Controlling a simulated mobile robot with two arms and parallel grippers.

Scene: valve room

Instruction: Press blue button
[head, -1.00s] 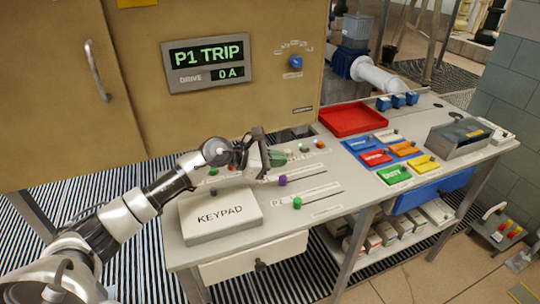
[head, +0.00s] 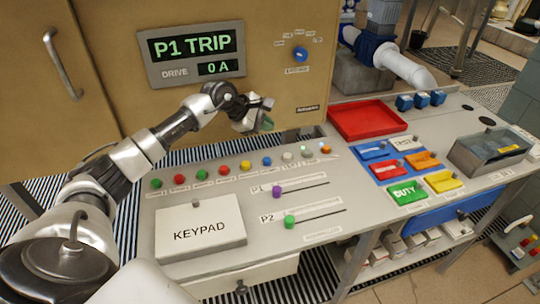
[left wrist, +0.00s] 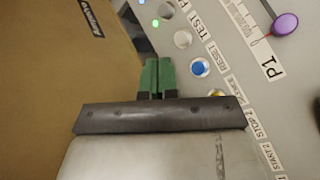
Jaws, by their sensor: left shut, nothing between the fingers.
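The blue button (head: 266,160) sits in the row of round buttons along the back of the grey console, between a yellow button (head: 245,165) and a white button (head: 287,156). In the left wrist view the blue button (left wrist: 199,68) is to the right of the fingertips, apart from them. My left gripper (head: 264,124) is above and behind the row in the head view, in front of the cabinet. Its green fingers (left wrist: 159,76) are closed together with nothing between them. My right gripper is in neither view.
The tan cabinet (head: 120,110) stands close behind the gripper. A keypad box (head: 200,226) and two sliders with purple (head: 277,191) and green (head: 290,221) knobs are in front of the row. A red tray (head: 367,120) and coloured cards lie to the right.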

